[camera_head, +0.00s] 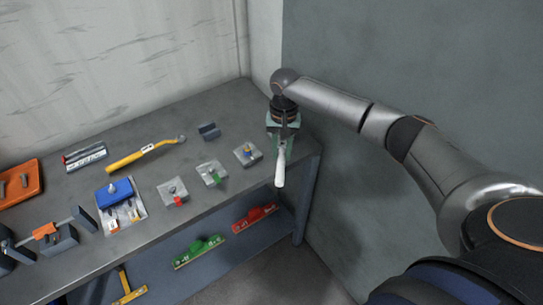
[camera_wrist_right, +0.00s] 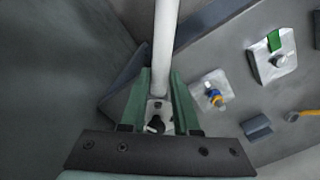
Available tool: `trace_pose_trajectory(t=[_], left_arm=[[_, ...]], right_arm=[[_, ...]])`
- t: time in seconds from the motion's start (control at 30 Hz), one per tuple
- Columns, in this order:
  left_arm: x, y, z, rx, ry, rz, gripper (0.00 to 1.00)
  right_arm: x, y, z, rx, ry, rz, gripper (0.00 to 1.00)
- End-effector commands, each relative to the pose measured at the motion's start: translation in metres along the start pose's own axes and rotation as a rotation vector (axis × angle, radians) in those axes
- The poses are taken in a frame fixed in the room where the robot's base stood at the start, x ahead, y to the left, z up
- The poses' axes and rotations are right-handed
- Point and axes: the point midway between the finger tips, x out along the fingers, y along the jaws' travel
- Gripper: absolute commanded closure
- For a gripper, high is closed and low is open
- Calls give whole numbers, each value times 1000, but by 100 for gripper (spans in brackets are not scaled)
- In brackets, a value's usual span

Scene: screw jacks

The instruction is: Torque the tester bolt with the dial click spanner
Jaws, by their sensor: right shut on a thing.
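My right gripper (camera_head: 284,118) is at the back right corner of the bench, pointing down. It is shut on the head end of a white-handled tool (camera_head: 280,168); the contact is mostly hidden. The white handle sticks out towards the bench's front edge, and it also shows in the right wrist view (camera_wrist_right: 165,45). A yellow-handled spanner (camera_head: 140,155) with a white band lies on the bench to the left. A blue block (camera_head: 116,190) with an upright bolt-like stud stands on a pale plate; I cannot tell whether it is the tester. My left gripper is not in view.
Several small plates with fittings, one of them yellow and blue (camera_head: 248,153), lie mid-bench. A dark grey block (camera_head: 209,131) stands behind them. An orange tray (camera_head: 20,186) is at the far left. Red (camera_head: 255,217) and green (camera_head: 199,251) items lie on the lower shelf. Walls close the back and right.

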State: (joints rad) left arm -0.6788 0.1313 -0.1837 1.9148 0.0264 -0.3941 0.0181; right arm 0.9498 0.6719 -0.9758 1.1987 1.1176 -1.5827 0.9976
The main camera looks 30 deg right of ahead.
Motion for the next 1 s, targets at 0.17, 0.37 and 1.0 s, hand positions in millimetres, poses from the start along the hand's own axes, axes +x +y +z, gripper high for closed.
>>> trace_pose_trajectory(t=[0.17,0.37,1.0], left_arm=[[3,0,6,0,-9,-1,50],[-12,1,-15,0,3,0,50],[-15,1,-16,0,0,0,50]], right_arm=[[-7,27,-2,-165,1,10,100],[-6,56,-9,-357,-1,21,100],[-3,96,-34,-689,3,38,100]])
